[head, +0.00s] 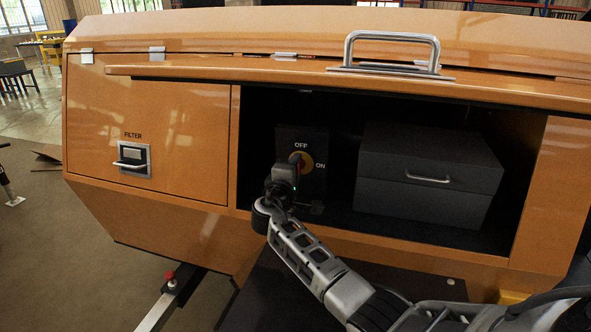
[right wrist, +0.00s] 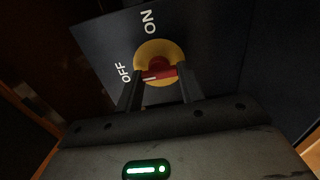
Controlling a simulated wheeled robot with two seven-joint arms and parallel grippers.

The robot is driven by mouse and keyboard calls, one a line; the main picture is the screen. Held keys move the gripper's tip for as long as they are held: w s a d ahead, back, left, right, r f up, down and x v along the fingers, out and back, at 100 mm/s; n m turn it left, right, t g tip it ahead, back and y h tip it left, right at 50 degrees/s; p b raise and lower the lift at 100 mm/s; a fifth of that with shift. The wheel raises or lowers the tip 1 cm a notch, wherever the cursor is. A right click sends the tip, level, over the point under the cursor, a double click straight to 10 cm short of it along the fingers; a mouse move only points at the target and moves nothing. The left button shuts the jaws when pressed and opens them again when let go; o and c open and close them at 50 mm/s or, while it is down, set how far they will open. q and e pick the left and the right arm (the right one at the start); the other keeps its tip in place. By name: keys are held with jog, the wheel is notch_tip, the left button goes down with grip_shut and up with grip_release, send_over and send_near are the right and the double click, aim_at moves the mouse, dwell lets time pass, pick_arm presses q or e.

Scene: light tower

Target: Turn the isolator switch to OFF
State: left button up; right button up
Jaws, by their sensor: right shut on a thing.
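The isolator switch is a dark panel (head: 318,140) inside the open compartment, marked OFF at the top and ON at the right. It has a yellow disc (head: 307,162) with a red handle (head: 298,160), partly hidden by my right gripper (head: 291,170). In the right wrist view the red handle (right wrist: 160,73) lies across the yellow disc (right wrist: 153,47), its white-marked end on the OFF label's side. There my right gripper (right wrist: 158,82) is shut on the handle, one finger on each side. My left gripper is not in view.
A dark box (head: 425,205) with a metal handle stands right of the switch. The raised orange lid (head: 330,83) with its metal handle hangs above the opening. A closed FILTER panel (head: 150,115) is to the left. The compartment's lower lip (head: 400,243) lies below.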

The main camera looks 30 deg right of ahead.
jog(key=o, duration=1)
jog(key=v, duration=1.6)
jog(key=shift+s, duration=0.1)
